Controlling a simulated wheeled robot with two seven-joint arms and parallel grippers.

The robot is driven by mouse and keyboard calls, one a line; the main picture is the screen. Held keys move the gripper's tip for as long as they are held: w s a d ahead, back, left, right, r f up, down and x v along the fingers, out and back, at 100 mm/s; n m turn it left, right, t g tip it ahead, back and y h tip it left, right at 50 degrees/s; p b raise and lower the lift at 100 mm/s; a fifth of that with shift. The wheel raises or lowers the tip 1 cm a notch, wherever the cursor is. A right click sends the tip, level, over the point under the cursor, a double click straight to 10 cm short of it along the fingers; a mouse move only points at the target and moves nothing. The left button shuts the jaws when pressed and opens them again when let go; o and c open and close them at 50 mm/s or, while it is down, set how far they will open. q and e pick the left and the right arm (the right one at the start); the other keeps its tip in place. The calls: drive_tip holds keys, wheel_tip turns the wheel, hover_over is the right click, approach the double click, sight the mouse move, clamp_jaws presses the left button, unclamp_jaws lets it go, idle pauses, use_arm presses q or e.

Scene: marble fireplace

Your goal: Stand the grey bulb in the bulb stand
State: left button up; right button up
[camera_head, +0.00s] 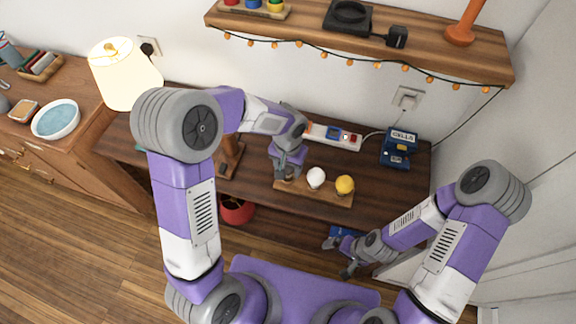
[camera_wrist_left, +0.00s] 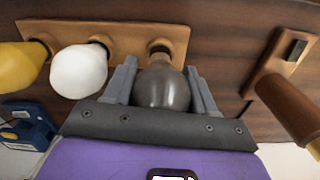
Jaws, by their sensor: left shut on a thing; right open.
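The grey bulb (camera_wrist_left: 162,88) is held between the two fingers of my left gripper (camera_wrist_left: 163,82) in the left wrist view. Its narrow end points at a hole in the wooden bulb stand (camera_wrist_left: 125,30); I cannot tell how far it sits in. In the head view the stand (camera_head: 330,197) lies on the dark shelf, and my left gripper (camera_head: 286,172) is over its left end, hiding most of the grey bulb. A white bulb (camera_head: 316,177) and a yellow bulb (camera_head: 345,184) stand in the other places. My right gripper (camera_head: 348,256) is open, empty, low at the right.
A wooden lamp base (camera_head: 230,158) stands left of the stand. Behind are a power strip (camera_head: 333,136) and a blue battery box (camera_head: 398,148). A red pot (camera_head: 237,209) sits below the shelf. The shelf is clear right of the yellow bulb.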

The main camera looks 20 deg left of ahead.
sight(288, 172)
use_arm(q)
drive_tip(key=shift+f, duration=0.15)
drive_tip(key=shift+f+b, duration=0.35)
drive_tip(key=shift+b, duration=0.05)
drive_tip(key=shift+f+b, duration=0.85)
drive_tip(key=shift+f, duration=0.2)
drive_tip(key=o, duration=1.1)
drive_tip(key=shift+o, duration=0.2)
wheel_tip(288, 172, up, 8)
drive_tip(key=shift+f+p, duration=0.15)
drive_tip(key=shift+p, duration=0.9)
drive_tip(key=shift+s+f, duration=0.1)
